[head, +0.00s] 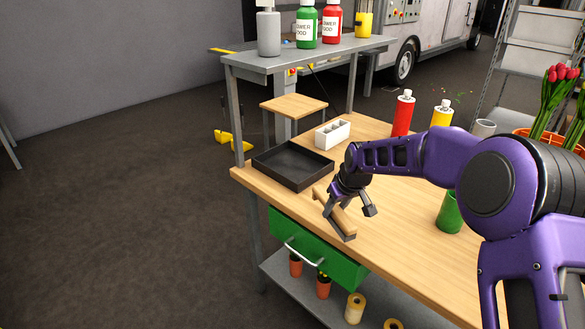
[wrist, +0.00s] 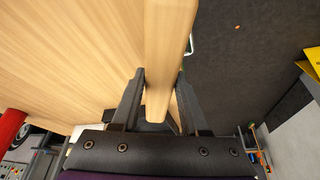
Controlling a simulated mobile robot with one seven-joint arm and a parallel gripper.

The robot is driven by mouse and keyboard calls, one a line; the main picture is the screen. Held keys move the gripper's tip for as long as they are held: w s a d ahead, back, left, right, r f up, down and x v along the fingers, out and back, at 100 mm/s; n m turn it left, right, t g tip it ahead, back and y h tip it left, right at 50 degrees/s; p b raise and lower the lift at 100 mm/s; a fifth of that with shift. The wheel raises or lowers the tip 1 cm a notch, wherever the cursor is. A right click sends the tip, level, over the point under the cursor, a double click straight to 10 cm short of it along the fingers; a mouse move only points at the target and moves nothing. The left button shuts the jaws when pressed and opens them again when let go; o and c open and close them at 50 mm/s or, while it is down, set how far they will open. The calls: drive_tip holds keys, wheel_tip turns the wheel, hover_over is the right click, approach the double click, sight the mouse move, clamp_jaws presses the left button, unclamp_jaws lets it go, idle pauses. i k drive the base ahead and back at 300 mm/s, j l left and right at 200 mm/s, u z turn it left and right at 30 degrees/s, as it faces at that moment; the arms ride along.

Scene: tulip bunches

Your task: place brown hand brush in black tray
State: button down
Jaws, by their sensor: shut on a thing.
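The brown hand brush (head: 337,213) has a pale wooden body and is held tilted near the table's front edge, just right of the black tray. My gripper (head: 345,203) is shut on it. In the wrist view, the brush (wrist: 168,45) runs between the two dark fingers of my gripper (wrist: 160,92). Its bristles are hard to make out. The black tray (head: 290,181) lies empty on the wooden table, at its left front corner. The tray does not show in the wrist view.
A white divided holder (head: 332,134) stands behind the tray. A red bottle (head: 403,115), a yellow bottle (head: 442,114) and a green cup (head: 449,212) stand farther right on the wooden table (head: 400,240). A grey raised shelf (head: 300,57) with bottles rises behind the tray.

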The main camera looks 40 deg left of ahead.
sight(287, 170)
drive_tip(key=i+j, duration=0.15)
drive_tip(key=j, duration=0.2)
drive_tip(key=i+j, duration=0.15)
drive_tip(key=j, duration=0.2)
drive_tip(key=i+j, duration=0.15)
drive_tip(key=j, duration=0.2)
